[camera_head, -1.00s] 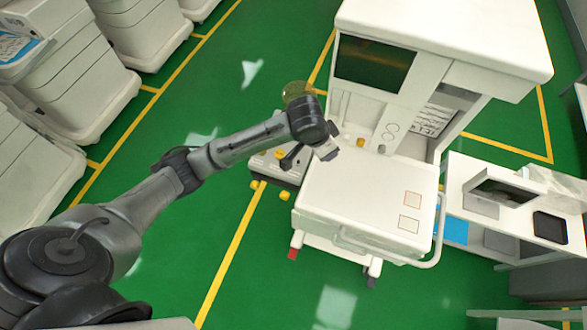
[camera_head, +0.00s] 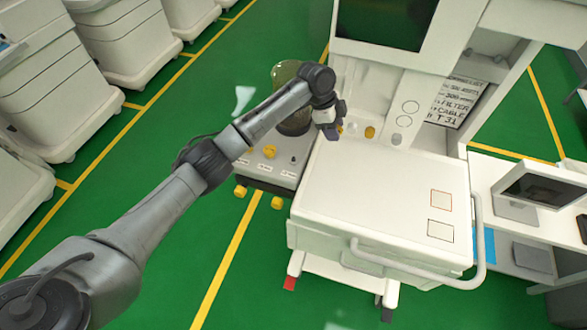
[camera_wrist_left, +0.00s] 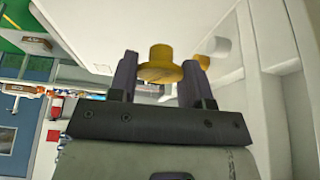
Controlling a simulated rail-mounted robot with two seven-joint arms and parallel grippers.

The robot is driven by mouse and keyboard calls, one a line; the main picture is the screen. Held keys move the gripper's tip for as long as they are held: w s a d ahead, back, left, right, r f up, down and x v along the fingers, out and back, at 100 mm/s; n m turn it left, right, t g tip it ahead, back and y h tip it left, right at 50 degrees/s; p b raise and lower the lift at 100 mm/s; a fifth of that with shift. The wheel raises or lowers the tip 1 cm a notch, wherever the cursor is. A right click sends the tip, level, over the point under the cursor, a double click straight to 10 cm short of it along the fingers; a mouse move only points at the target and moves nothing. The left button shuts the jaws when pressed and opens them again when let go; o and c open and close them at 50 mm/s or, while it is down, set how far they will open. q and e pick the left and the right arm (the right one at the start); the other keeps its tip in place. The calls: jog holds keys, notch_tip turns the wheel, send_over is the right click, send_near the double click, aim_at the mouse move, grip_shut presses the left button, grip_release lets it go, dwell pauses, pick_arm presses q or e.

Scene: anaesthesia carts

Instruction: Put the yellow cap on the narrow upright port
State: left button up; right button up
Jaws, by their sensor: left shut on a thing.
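My left gripper (camera_head: 331,130) is at the left end of the white cart's work surface, in front of the upright panel. In the left wrist view, the left gripper (camera_wrist_left: 158,85) is shut on a yellow cap (camera_wrist_left: 160,58), a flanged disc with a narrower top. In the head view the cap is mostly hidden by the fingers. Behind it in the wrist view are a second yellow piece (camera_wrist_left: 203,61) and a short white cylinder (camera_wrist_left: 216,45) on the panel. I cannot tell which part is the narrow upright port. My right gripper is not in view.
The white cart (camera_head: 372,200) has a largely clear top and a handle at the front right. A grey side unit with yellow knobs (camera_head: 269,151) and a cloudy jar (camera_head: 287,75) stands left of it. A yellow-orange knob (camera_head: 369,132) sits on the panel.

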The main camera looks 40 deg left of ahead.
pick_arm(q)
jog(key=shift+w+a+f, duration=0.15)
jog(key=shift+f, duration=0.2)
jog(key=shift+a+f+b, duration=0.25)
jog(key=shift+b, duration=0.05)
jog(key=b, duration=0.2)
send_over(294, 158)
jog(key=f, duration=0.6)
jog(key=shift+a+f, duration=0.2)
jog(key=shift+a, duration=0.1)
jog(key=shift+f+b, duration=0.4)
jog(key=shift+f, duration=1.7)
jog(key=o, duration=0.6)
jog(key=shift+f, duration=0.1)
jog(key=shift+o, duration=1.4)
